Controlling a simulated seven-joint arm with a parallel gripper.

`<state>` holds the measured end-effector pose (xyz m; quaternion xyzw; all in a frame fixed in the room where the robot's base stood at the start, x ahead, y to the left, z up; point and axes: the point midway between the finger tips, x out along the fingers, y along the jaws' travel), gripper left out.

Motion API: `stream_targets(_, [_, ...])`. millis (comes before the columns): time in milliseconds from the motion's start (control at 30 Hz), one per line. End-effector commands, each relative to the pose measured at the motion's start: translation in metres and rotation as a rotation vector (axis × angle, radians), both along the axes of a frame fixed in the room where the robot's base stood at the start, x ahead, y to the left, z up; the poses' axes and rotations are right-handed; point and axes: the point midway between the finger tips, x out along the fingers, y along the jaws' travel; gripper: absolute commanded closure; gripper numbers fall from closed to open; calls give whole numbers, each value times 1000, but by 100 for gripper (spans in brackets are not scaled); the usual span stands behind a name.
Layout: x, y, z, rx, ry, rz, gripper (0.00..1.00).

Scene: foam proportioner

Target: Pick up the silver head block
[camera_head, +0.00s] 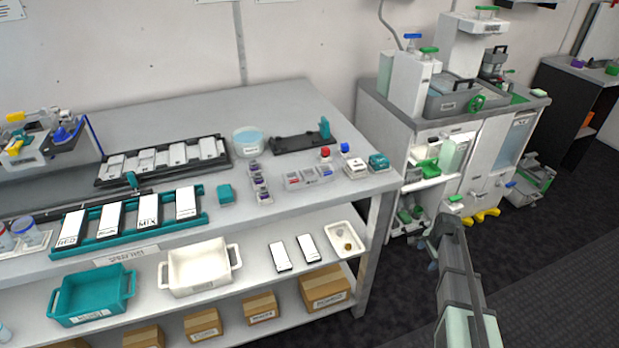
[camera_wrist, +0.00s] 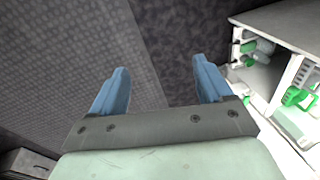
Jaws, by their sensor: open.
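I cannot tell for sure which thing is the silver head block. A small pale grey block with a label (camera_head: 356,168) sits near the table's right end, beside a teal block (camera_head: 378,161). A grey box-like part (camera_head: 462,100) sits on top of the white machine cabinet (camera_head: 412,140). My gripper (camera_wrist: 161,82) is open, with two blue fingers apart and nothing between them. It is over the dark floor, well away from the tabletop, with the cabinet's open shelf (camera_wrist: 255,62) to its right in the wrist view.
The long grey table (camera_head: 290,105) carries labelled cards in a teal rack (camera_head: 120,236), a round tub (camera_head: 248,142) and small coloured parts. The dark floor (camera_head: 540,250) at right is clear.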

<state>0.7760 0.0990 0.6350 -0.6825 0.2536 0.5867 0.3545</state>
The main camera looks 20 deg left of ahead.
Motion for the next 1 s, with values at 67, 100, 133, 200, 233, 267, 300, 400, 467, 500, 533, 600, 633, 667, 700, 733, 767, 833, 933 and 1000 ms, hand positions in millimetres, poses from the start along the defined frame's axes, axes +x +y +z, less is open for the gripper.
stream_targets(67, [32, 11, 29, 21, -45, -47, 21])
stream_targets(100, [44, 16, 44, 33, -65, -72, 21])
stream_targets(133, [53, 20, 54, 41, -79, -91, 21])
stream_targets(200, [74, 28, 80, 63, -114, -133, 21])
stream_targets(233, [82, 32, 92, 73, -129, -151, 21])
stream_targets(267, [90, 35, 103, 83, -142, -168, 21])
stream_targets(300, [100, 40, 118, 97, -159, -191, 21])
stream_targets(400, [123, 52, 156, 134, -201, -244, 21])
stream_targets(467, [136, 61, 180, 157, -223, -275, 21])
stream_targets(500, [144, 67, 197, 173, -238, -294, 21])
stream_targets(533, [150, 72, 210, 185, -248, -308, 21])
stream_targets(600, [162, 86, 241, 213, -267, -338, 21])
stream_targets(633, [166, 94, 255, 225, -274, -347, 21])
stream_targets(667, [168, 102, 268, 235, -278, -355, 21])
stream_targets(700, [170, 114, 286, 248, -280, -363, 21])
stream_targets(733, [170, 125, 299, 255, -278, -365, 21])
stream_targets(767, [169, 138, 312, 260, -273, -364, 21])
stream_targets(833, [157, 174, 338, 257, -244, -342, 21])
stream_targets(933, [128, 219, 358, 227, -183, -289, 21])
stream_targets(1000, [105, 248, 368, 199, -139, -244, 21])
